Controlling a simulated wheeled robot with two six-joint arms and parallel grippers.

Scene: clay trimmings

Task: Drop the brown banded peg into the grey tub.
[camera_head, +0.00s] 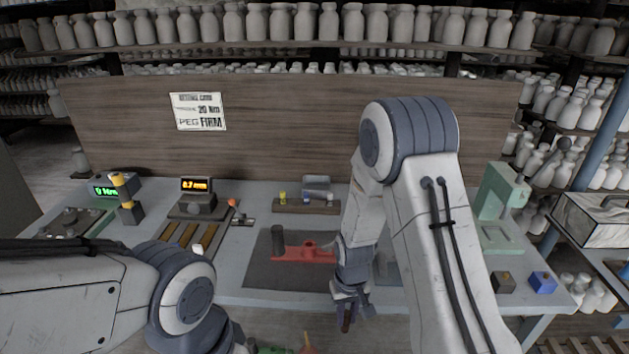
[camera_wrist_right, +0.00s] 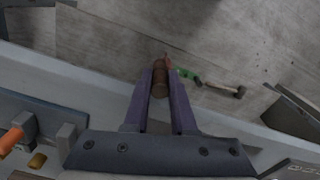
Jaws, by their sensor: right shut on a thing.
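My right gripper (camera_head: 347,312) hangs in front of the table's near edge in the head view. It is shut on the brown peg (camera_head: 347,320), which points downward. In the right wrist view the peg (camera_wrist_right: 159,90) sits between the two fingertips (camera_wrist_right: 160,82); its band is not clear. I cannot pick out the grey tub for sure in either view. The left arm comes in at the lower left of the head view, but its gripper is out of the picture.
A red fixture (camera_head: 305,252) and a dark cylinder (camera_head: 278,240) stand on a dark mat (camera_head: 262,272). A wooden rack (camera_head: 300,207) with small pegs is behind. A green press (camera_head: 498,205) stands right. Green and brown items lie low beyond the table edge in the wrist view.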

